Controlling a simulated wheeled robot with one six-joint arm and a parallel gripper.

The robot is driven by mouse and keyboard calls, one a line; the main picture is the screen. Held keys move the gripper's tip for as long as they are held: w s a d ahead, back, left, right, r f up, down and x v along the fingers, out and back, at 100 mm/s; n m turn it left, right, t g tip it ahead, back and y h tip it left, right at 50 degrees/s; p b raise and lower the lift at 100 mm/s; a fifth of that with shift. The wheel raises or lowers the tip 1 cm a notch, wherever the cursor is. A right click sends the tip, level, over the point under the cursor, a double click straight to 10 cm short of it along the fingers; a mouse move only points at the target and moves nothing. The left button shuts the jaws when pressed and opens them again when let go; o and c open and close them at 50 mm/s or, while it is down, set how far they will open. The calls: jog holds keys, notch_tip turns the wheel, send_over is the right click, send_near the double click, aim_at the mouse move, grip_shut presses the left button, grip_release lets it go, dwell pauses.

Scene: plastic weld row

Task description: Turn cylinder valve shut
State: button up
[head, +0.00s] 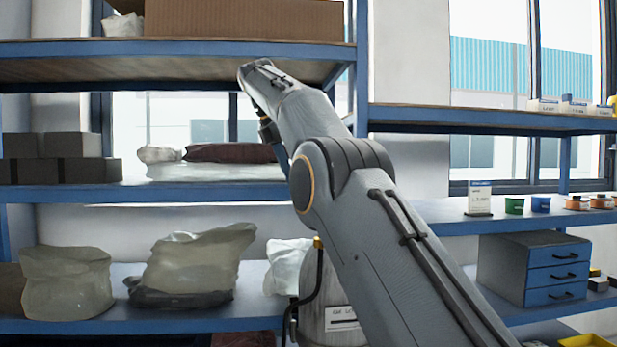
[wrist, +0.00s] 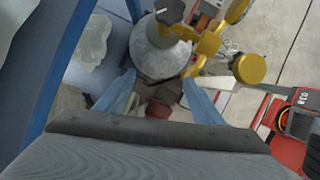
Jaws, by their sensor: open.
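The grey gas cylinder (wrist: 158,58) stands upright below and ahead of my gripper in the wrist view. A dark valve knob (wrist: 170,12) sits on its top, at the upper edge of that view. Brass fittings (wrist: 208,45) and a round brass gauge (wrist: 249,68) are to the right of the knob. In the head view the labelled cylinder (head: 343,322) and a bit of brass (head: 318,242) show, partly hidden by my arm. My gripper (wrist: 160,84) is open, its two blue fingers apart with no hold on the knob. I cannot make out the fingers in the head view.
Blue shelving (head: 150,191) with bags and boxes stands behind; a blue upright (wrist: 75,55) is close on the left in the wrist view. A red machine (wrist: 292,120) is at right. A drawer unit (head: 535,268) sits on the right shelf. Tiled floor shows at upper right.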

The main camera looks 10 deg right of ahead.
jog(key=shift+s+a, duration=0.1)
jog(key=shift+a, duration=0.15)
